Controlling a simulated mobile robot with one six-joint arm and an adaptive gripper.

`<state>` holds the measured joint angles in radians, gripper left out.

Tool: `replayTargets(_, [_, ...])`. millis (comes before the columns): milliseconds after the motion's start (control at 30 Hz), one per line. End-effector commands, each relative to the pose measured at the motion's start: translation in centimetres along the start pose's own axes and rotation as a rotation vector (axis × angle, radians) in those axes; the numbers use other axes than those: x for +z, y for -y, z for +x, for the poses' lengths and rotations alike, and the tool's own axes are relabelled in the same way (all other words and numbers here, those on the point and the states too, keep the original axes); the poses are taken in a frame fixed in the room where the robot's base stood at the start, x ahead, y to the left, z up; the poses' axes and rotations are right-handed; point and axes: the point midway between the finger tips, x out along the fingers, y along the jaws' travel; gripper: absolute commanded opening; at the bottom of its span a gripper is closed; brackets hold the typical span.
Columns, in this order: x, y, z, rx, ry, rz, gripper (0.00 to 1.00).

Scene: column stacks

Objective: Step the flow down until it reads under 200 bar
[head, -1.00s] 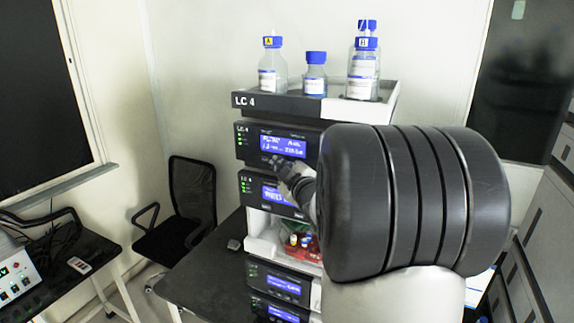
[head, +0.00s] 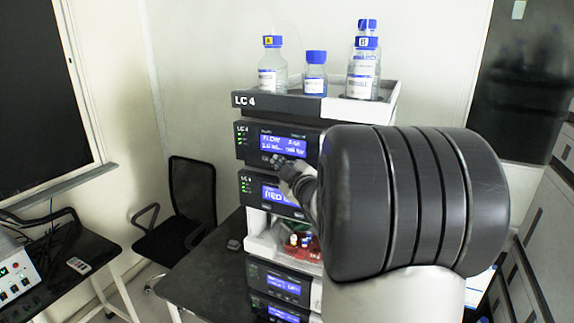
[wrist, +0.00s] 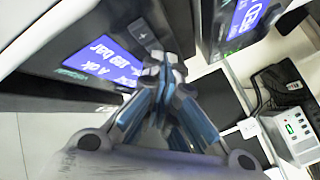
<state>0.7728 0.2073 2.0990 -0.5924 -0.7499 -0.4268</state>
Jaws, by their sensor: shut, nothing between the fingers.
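The pump module (head: 246,143) is a dark unit in the LC 4 stack, just below the top tray. Its blue display (head: 284,146) shows a line beginning "FLOW" and a smaller line ending in "bar"; the number is too blurred to read surely. In the wrist view the display (wrist: 105,62) is rotated and partly hidden. A dark key strip (wrist: 146,38) with a plus mark is beside it. My gripper (head: 279,163) is shut and empty, its tips at the panel just below the display. In the wrist view the fingertips (wrist: 165,70) are close to the keys; contact cannot be told.
A second module (head: 246,185) with a blue screen sits directly below. Bottles (head: 272,70) stand in the top tray (head: 310,105). Small vials (head: 300,240) sit lower in the stack. A chair (head: 190,200) and side table (head: 80,245) are to the left.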

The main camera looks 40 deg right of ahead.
Motion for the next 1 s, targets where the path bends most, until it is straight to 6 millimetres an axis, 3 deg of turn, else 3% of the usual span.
replayTargets(633, [-0.9,0.9,-1.2,0.001,-0.002,0.000,0.00])
replayTargets(1000, [-2.7,2.8,-3.7,0.001,-0.004,0.000,0.00])
